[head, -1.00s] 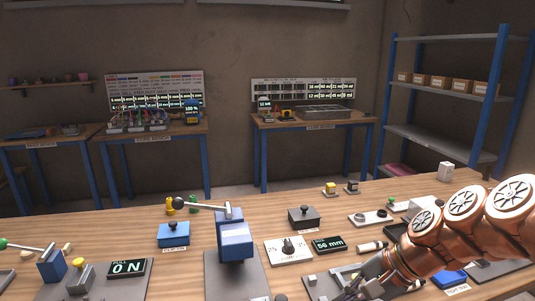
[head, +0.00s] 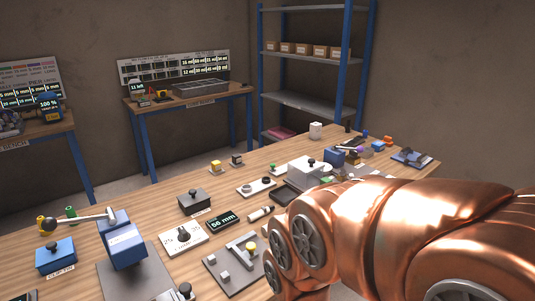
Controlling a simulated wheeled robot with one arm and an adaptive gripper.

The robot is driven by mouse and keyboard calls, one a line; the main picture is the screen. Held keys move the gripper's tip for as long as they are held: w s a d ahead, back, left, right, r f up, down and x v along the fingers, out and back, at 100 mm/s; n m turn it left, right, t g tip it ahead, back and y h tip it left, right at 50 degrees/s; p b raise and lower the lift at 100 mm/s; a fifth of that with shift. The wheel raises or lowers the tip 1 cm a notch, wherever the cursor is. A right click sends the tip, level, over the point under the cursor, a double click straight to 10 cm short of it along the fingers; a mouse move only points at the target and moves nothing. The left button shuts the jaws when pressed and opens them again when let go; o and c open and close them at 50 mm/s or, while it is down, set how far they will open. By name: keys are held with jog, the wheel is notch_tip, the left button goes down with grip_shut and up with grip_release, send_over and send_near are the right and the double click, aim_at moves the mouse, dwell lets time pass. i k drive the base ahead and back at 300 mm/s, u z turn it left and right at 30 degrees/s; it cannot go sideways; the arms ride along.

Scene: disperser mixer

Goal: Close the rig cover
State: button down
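I cannot tell for certain which part is the rig cover. A pale housing with a black knob (head: 308,172) stands on the table at the right of centre, partly hidden by my copper arm. A blue rig with a lever (head: 122,243) stands on a grey plate at the lower left, its lever reaching left with a dark ball on its end. My arm fills the lower right of the head view. My gripper is not visible, so its state does not show.
Between them are a dark knobbed box (head: 195,203), a dial block (head: 182,236), a 56 mm display (head: 223,222) and a grey fixture plate (head: 232,268). A blue clip tin (head: 56,257) is at the left. Several small items crowd the table's far right. Shelving (head: 310,98) stands behind.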

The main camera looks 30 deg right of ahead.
aim_at(299, 169)
jog(key=k, duration=1)
jog(key=z, duration=0.5)
jog(key=i, duration=1.6)
jog(key=u, duration=1.9)
